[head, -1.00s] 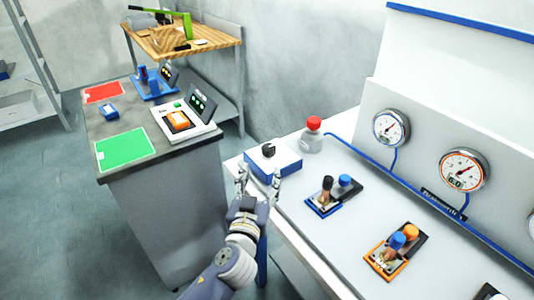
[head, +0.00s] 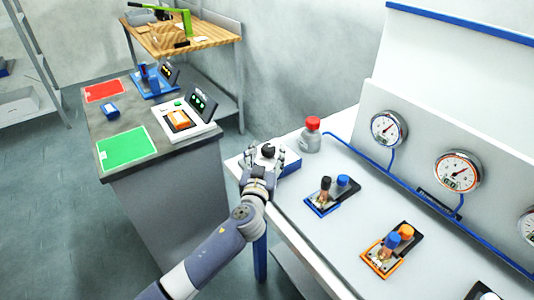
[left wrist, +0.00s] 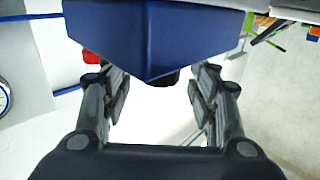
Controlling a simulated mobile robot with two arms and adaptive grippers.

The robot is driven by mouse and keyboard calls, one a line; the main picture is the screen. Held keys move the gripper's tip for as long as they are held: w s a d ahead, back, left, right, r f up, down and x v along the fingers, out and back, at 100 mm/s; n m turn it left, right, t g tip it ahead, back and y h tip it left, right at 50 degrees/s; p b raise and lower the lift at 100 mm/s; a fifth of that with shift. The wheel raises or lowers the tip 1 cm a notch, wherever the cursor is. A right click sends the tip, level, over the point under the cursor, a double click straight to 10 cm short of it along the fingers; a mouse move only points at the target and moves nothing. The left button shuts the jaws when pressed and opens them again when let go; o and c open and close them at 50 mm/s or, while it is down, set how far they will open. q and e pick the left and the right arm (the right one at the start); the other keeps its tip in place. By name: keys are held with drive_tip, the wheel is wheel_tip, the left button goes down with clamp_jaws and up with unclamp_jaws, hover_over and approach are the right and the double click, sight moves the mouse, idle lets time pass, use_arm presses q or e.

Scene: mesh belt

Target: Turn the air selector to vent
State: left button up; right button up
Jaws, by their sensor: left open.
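The hand hides much of the box. In the left wrist view, the fingers are apart, and a small dark part, likely the knob (left wrist: 163,81), shows between them; whether they touch it is unclear. The selector's markings cannot be read. My right gripper is not in view.
A blue-framed fixture (head: 322,204) and an orange-framed fixture (head: 381,262) lie to the right on the bench. Gauges (head: 388,128) line the back panel. A separate grey counter (head: 150,85) stands left.

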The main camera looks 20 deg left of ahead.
use_arm(q)
drive_tip(key=c, duration=1.1)
drive_tip(key=shift+a+m+h, duration=0.15)
drive_tip(key=shift+m+h, duration=0.15)
drive_tip(key=shift+h, duration=0.2)
drive_tip(key=shift+a+r+m+h, duration=0.1)
drive_tip(key=shift+m+h, duration=0.5)
drive_tip(key=shift+h, duration=0.3)
drive_tip(key=m+h+p, duration=0.1)
drive_tip(key=m+h, duration=0.1)
drive_tip(key=h, duration=0.1)
drive_tip(key=a+m+g+h+p, duration=0.1)
drive_tip(key=m+h, duration=0.1)
drive_tip(key=h, duration=0.1)
drive_tip(key=shift+w+r, duration=0.15)
drive_tip(key=shift+w+a+m+g+h+p, duration=0.1)
drive_tip(key=shift+m+g+h+p, duration=0.35)
drive_tip(key=shift+m+h, duration=0.35)
drive_tip(key=shift+a+m+g+h, duration=0.1)
drive_tip(key=shift+m+g+h, duration=0.65)
drive_tip(key=shift+h, duration=0.85)
drive_tip(key=o, duration=1.1)
